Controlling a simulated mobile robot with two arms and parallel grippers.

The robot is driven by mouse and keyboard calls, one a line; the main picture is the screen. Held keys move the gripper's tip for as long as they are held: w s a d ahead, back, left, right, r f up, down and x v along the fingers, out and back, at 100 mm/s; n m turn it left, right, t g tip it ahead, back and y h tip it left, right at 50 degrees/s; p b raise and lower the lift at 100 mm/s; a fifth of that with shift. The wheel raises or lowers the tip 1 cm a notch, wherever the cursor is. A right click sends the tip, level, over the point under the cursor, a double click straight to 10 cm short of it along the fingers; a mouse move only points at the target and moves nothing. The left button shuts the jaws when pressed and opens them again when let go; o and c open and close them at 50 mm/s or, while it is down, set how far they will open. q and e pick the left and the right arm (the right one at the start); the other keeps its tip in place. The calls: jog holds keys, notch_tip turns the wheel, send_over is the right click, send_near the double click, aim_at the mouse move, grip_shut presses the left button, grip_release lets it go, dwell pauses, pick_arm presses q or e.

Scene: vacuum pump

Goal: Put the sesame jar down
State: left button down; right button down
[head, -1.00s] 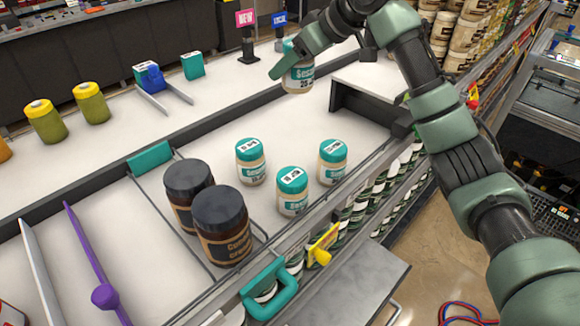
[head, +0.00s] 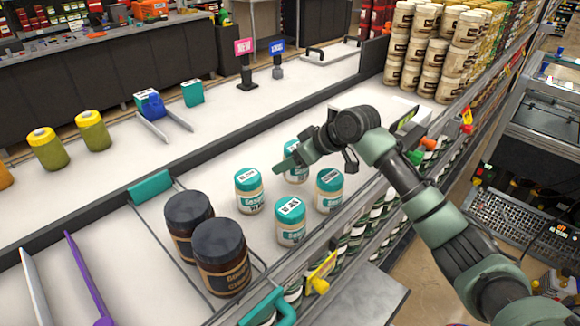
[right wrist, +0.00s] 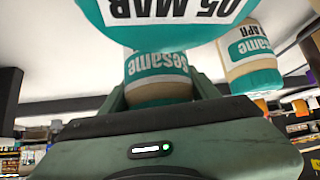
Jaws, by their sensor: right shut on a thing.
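My right gripper (head: 318,150) is shut on a sesame jar (head: 297,174), a small pale jar with a teal lid and teal label. It is upright over the white counter, behind three similar sesame jars: a left one (head: 249,195), a front one (head: 291,228) and a right one (head: 328,196). I cannot tell whether its base touches the counter. In the right wrist view the held jar (right wrist: 158,72) sits between the fingers, its lid reading "05 MAR". Another sesame jar (right wrist: 252,65) shows close by on the right. My left gripper is out of view.
Two dark-lidded brown jars (head: 222,268) stand in a wire-edged section at the front left. A dark divider rail (head: 215,144) runs behind the sesame jars. Stacked jars (head: 432,50) fill the far right. Bare counter lies left of the sesame group.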

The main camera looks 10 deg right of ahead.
jog(key=shift+f, duration=1.3)
jog(key=shift+f, duration=0.15)
jog(key=shift+c, duration=1.9)
grip_release()
jog(key=b+v, duration=0.1)
jog(key=v, duration=1.1)
